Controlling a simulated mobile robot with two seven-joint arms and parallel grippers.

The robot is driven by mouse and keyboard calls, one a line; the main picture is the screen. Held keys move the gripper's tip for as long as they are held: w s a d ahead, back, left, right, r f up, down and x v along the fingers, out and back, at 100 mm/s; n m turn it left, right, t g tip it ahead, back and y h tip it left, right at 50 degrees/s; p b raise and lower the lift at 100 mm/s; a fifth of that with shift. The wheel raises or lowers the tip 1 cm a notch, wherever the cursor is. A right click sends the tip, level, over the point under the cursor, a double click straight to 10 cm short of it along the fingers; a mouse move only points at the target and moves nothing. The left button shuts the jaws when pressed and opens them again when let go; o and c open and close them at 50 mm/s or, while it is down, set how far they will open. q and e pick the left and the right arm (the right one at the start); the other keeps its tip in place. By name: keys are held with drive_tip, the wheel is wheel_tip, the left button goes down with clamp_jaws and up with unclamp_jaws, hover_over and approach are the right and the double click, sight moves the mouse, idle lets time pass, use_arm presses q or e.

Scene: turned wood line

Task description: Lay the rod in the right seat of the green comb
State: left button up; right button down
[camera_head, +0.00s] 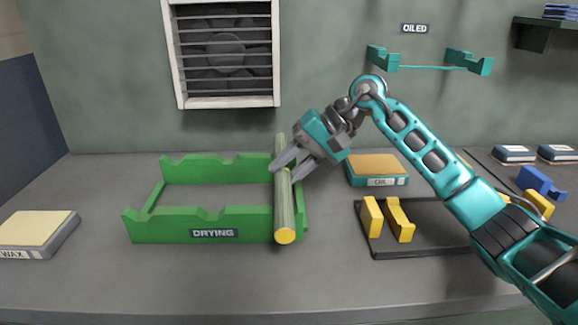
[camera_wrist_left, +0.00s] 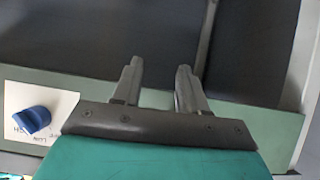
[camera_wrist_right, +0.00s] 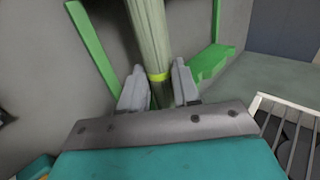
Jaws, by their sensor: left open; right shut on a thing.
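The rod (camera_head: 285,212) is pale green with a yellow near end. It lies lengthwise front to back across the right part of the green comb (camera_head: 175,226), marked DRYING. My right gripper (camera_head: 283,173) is shut on it around its middle. The rod (camera_wrist_right: 150,40) also passes between the fingers in the right wrist view, with a yellow-green band. Its near end juts past the comb's front rail. The rod covers the right seat area, so I cannot tell whether it touches the seat. My left gripper (camera_wrist_left: 155,85) is open and empty, outside the head view.
A WAX box (camera_head: 38,232) stands left of the comb. An OIL box (camera_head: 376,168) and a dark tray with yellow holders (camera_head: 400,222) stand right. The teal OILED holder (camera_head: 430,66) is on the wall. The bench front is clear.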

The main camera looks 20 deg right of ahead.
drive_tip(key=c, duration=0.7)
unclamp_jaws()
drive_tip(key=shift+c, duration=0.2)
drive_tip(key=v, duration=1.3)
drive_tip(key=shift+p, duration=0.3)
